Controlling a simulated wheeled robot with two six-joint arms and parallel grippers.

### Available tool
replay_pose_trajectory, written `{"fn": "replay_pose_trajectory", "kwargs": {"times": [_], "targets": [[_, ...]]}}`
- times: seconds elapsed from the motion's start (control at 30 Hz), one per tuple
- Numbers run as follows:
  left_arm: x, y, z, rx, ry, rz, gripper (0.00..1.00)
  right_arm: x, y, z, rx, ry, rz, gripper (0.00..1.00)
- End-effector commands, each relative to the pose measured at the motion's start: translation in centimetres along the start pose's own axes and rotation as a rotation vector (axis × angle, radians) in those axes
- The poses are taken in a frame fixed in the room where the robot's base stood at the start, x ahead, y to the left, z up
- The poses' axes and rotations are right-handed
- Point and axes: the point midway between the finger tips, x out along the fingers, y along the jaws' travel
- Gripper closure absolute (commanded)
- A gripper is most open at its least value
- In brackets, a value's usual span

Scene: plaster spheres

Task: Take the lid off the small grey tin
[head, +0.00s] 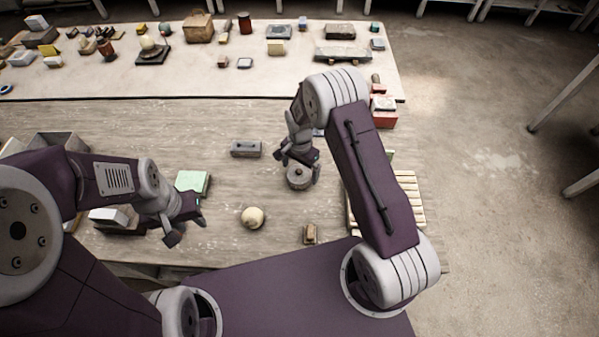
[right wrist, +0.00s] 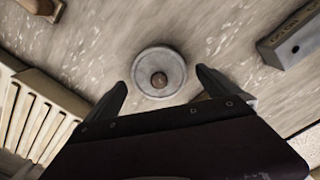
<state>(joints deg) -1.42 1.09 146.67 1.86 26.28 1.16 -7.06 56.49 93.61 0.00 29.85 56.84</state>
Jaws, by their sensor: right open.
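The small grey tin (head: 298,180) stands upright on the wooden table, with its round lid on top. In the right wrist view its lid (right wrist: 160,62) shows from above as a pale grey disc with a brown knob at the centre. My right gripper (head: 300,160) is open and points down over the tin. In the right wrist view its two fingers lie either side of the lid's near edge, with nothing between them gripped. My left gripper (head: 187,231) is open and empty, low over the table at the left, well away from the tin.
A grey block (head: 246,148) lies left of the tin. A pale ball (head: 253,217) and a small brown block (head: 310,234) are nearer me. A slatted wooden rack (head: 412,200) is at the right. A green block (head: 193,183) lies near my left gripper. A cluttered pale table (head: 200,80) stands behind.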

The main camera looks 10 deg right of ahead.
Motion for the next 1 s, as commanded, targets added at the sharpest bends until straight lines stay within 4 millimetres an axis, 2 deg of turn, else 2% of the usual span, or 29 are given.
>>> {"fn": "replay_pose_trajectory", "kwargs": {"times": [0.03,0.23,0.27,0.57,0.67,0.8,1.0], "targets": [[0.0,0.0,0.0,0.0,0.0,0.0,0.64,0.0,0.0,0.0,0.0,0.0,0.0,0.03],[0.0,0.0,0.0,0.0,0.0,0.0,0.64,0.0,0.0,0.0,0.0,0.0,0.0,0.58],[0.0,0.0,0.0,0.0,0.0,0.0,0.64,0.0,0.0,0.0,0.0,0.0,0.0,0.61],[0.2,0.0,0.0,0.0,0.0,0.0,0.64,-0.4,0.0,0.0,0.0,0.0,-0.001,0.61],[0.5,0.0,0.1,0.0,0.0,0.0,0.64,-1.4,-0.1,0.0,0.0,0.001,-0.002,0.61],[1.3,0.0,0.1,0.0,0.0,0.0,0.64,-3.9,-0.1,-0.1,0.0,0.003,-0.004,0.61],[2.2,0.0,0.2,0.0,0.0,0.0,0.64,-6.7,4.0,2.2,0.001,0.001,-0.002,0.61]]}}
